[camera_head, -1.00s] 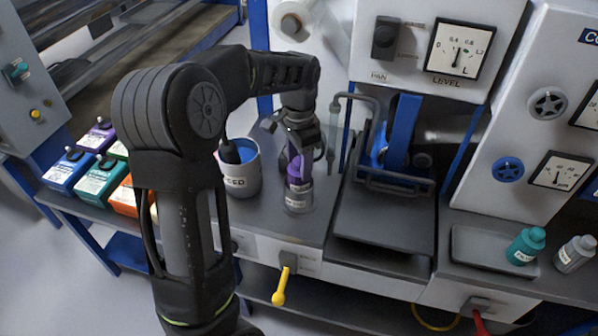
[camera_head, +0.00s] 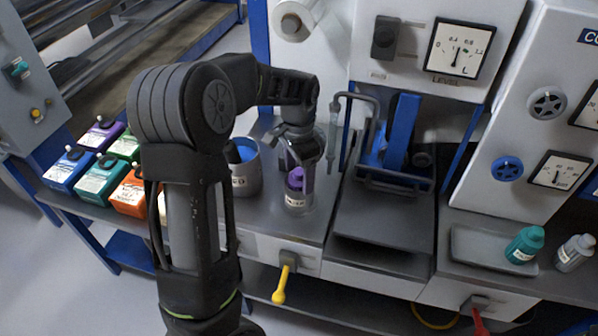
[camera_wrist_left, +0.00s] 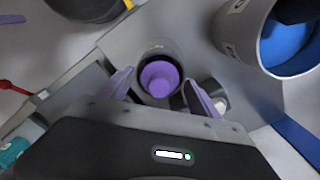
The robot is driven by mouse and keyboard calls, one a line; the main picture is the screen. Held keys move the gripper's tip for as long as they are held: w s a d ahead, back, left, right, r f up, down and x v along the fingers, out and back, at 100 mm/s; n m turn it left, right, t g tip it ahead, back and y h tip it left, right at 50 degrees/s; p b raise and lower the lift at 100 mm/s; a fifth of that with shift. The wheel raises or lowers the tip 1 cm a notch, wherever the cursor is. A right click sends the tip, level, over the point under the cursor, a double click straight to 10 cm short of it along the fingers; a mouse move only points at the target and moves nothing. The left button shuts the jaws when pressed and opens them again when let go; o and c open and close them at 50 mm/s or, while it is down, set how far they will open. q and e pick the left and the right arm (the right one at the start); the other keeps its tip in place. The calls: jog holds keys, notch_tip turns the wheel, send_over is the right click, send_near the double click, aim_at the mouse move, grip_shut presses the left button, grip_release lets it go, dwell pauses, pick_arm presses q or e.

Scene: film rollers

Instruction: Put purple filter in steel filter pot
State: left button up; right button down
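The steel filter pot (camera_head: 298,202) stands on the grey bench top, upright, with a white label on its front. The purple filter (camera_head: 296,180) sits in its mouth. In the left wrist view the round purple top (camera_wrist_left: 160,77) lies inside the pot's dark rim (camera_wrist_left: 158,46). My left gripper (camera_head: 300,165) points down over the pot. In the left wrist view its two fingers (camera_wrist_left: 157,90) are spread on either side of the pot mouth, with a gap to the filter. How deep the filter sits is unclear. My right gripper is not seen.
A steel container with blue contents (camera_head: 246,178) stands just left of the pot. A pipe (camera_head: 334,130) and a dark tray (camera_head: 385,225) are to the right. A yellow handle (camera_head: 280,288) hangs in front. Several coloured containers (camera_head: 97,178) line the left.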

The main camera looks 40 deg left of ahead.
pick_arm(q)
jog(key=shift+r, duration=0.1)
jog(key=shift+r, duration=0.45)
notch_tip(320, 180, up, 11)
jog(key=shift+r+b, duration=0.15)
jog(key=shift+b, duration=0.25)
jog(key=shift+c, duration=0.4)
dwell(0.7)
